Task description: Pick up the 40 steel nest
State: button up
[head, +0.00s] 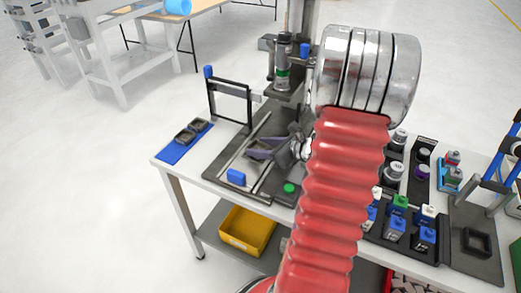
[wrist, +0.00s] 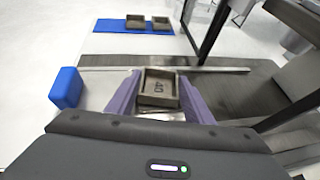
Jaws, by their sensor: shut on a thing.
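The 40 steel nest (wrist: 160,84) is a small grey square tray with raised walls and "40" on its floor. In the wrist view it sits between the two purple fingers of my gripper (wrist: 158,92), which are shut on its left and right sides. In the head view my gripper (head: 261,149) is over the dark base plate of the press fixture, left of my red arm. The nest is hardly distinguishable there. I cannot tell whether it touches the surface below.
Two other nests (head: 185,136) lie on a blue mat (head: 171,152) at the table's left. A blue block (head: 236,177) and green button (head: 289,188) are near the front. A black frame (head: 231,86) and press column stand behind. Labelled bottles and blocks fill the right side.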

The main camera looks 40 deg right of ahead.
notch_tip(320, 180, up, 9)
jog(key=shift+r, duration=0.15)
dwell(0.4)
dwell(0.4)
